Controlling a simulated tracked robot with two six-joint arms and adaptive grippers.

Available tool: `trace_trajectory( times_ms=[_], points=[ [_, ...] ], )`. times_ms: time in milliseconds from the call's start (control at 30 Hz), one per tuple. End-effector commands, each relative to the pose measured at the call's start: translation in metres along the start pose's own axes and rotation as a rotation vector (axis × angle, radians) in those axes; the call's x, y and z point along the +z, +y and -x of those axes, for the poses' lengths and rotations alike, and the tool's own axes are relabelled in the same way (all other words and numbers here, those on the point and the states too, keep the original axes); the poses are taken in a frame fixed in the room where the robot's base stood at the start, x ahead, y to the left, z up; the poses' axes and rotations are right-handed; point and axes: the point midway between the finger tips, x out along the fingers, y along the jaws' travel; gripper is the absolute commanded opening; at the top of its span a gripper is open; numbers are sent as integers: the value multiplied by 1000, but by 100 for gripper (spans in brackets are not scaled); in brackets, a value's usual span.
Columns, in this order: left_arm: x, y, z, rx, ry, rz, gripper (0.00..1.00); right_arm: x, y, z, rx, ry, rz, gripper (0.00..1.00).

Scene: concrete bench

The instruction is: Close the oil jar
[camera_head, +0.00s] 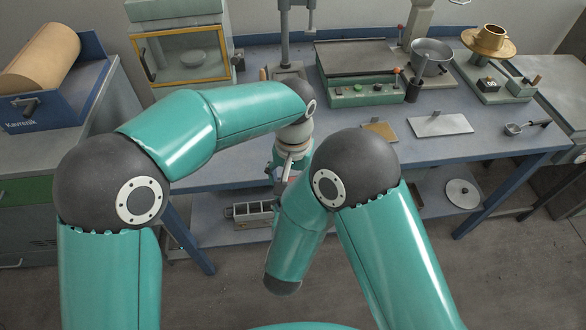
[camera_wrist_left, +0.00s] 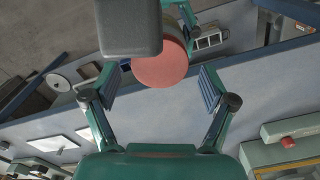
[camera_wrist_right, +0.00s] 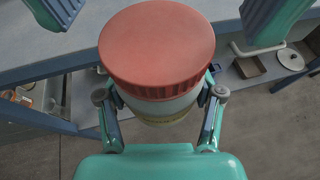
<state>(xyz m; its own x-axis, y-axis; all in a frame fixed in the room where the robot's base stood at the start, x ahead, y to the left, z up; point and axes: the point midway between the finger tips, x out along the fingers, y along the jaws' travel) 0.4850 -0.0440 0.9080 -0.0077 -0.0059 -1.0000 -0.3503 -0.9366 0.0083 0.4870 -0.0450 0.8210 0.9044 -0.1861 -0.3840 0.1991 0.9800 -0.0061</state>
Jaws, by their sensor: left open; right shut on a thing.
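The oil jar (camera_wrist_right: 165,108) has a pale body and a wide red lid (camera_wrist_right: 157,45) on top; whether the lid is tight I cannot tell. My right gripper (camera_wrist_right: 160,95) is shut on the jar's body, below the lid. In the left wrist view the red lid (camera_wrist_left: 160,66) shows ahead of my left gripper (camera_wrist_left: 160,82), which is open and empty with its fingers spread wide. The left fingers also show at the top of the right wrist view, either side of the lid and apart from it. My arms hide the jar in the head view.
The blue-edged bench (camera_head: 370,160) lies behind my arms. On it stand a green device (camera_head: 360,90), a metal bowl (camera_head: 431,56), a brass cup (camera_head: 490,37), a flat plate (camera_head: 440,125) and a small ladle (camera_head: 525,127). A glass-fronted cabinet (camera_head: 180,52) stands back left. The bench's front strip is mostly clear.

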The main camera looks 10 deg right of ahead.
Motion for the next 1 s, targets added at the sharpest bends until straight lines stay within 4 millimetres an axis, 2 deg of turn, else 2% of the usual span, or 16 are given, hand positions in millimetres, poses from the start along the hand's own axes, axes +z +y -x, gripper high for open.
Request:
trace_trajectory(
  times_ms=[167,467,833,1000],
  points=[
    [0,0,-12,1,-1,0,84,1,0,0,0,-2,-1,0],
    [0,0,-13,1,0,0,84,1,0,0,0,-2,-1,0],
    [0,0,-13,1,0,0,22,1,0,0,0,-2,-1,0],
    [0,0,-13,0,0,-6,21,1,0,0,0,-2,-1,0]
  ],
)
